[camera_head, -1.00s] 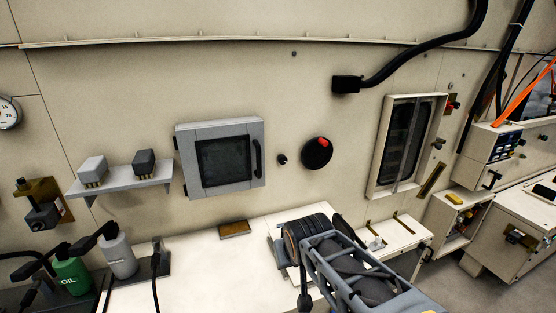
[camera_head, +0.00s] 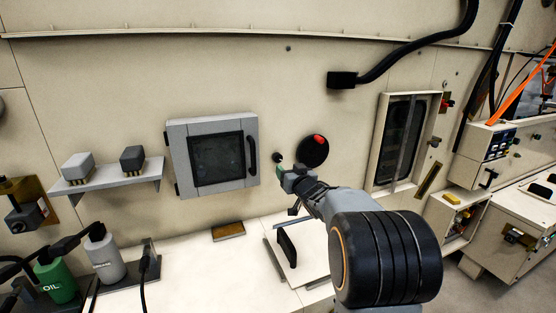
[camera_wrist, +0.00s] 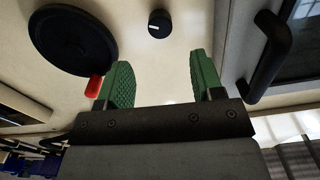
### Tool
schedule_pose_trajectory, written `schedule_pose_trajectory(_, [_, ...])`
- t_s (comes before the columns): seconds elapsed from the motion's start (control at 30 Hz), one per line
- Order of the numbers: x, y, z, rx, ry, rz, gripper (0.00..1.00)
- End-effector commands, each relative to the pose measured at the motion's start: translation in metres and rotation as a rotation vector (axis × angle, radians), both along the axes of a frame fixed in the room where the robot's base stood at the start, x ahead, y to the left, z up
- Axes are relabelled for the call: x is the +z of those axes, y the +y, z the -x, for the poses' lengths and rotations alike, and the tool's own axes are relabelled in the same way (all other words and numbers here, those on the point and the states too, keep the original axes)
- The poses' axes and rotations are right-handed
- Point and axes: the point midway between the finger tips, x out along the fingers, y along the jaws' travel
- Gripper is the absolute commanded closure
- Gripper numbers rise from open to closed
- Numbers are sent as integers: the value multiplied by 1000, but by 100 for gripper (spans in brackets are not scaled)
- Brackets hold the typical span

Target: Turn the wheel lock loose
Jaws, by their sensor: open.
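A round black wheel (camera_head: 311,154) with a red tab is on the beige wall, right of the grey cabinet; it also shows at upper left in the wrist view (camera_wrist: 70,38). A small black knob (camera_head: 277,157) sits beside it on the left; in the wrist view the knob (camera_wrist: 159,23) bears a white mark. I cannot tell which of the two is the wheel lock. My gripper (camera_head: 283,173) is just below the knob in the head view. In the wrist view my green-padded fingers (camera_wrist: 160,75) are apart and empty, with the knob beyond the gap between them. The red tab appears close to one finger.
The grey cabinet (camera_head: 212,157) with a black handle (camera_wrist: 270,52) is close to one finger's side. A shelf with two plugs (camera_head: 108,182) is at left. A framed window (camera_head: 405,143) is at right. A white counter (camera_head: 195,266) runs below.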

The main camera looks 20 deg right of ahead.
Motion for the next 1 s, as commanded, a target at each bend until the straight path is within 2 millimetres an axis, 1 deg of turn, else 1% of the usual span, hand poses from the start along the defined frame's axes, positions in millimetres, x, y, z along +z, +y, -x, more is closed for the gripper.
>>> schedule_pose_trajectory(0.03, [1,1,-11,2,2,-1,39])
schedule_pose_trajectory(0.2, [1,0,-44,0,2,1,39])
schedule_pose_trajectory(0.4, [1,0,-75,-1,2,0,39])
schedule_pose_trajectory(0.5, [1,0,-86,-1,1,0,39])
schedule_pose_trajectory(0.7, [1,0,-97,-2,1,1,39])
schedule_pose_trajectory(1.0, [0,0,-99,-2,1,1,39])
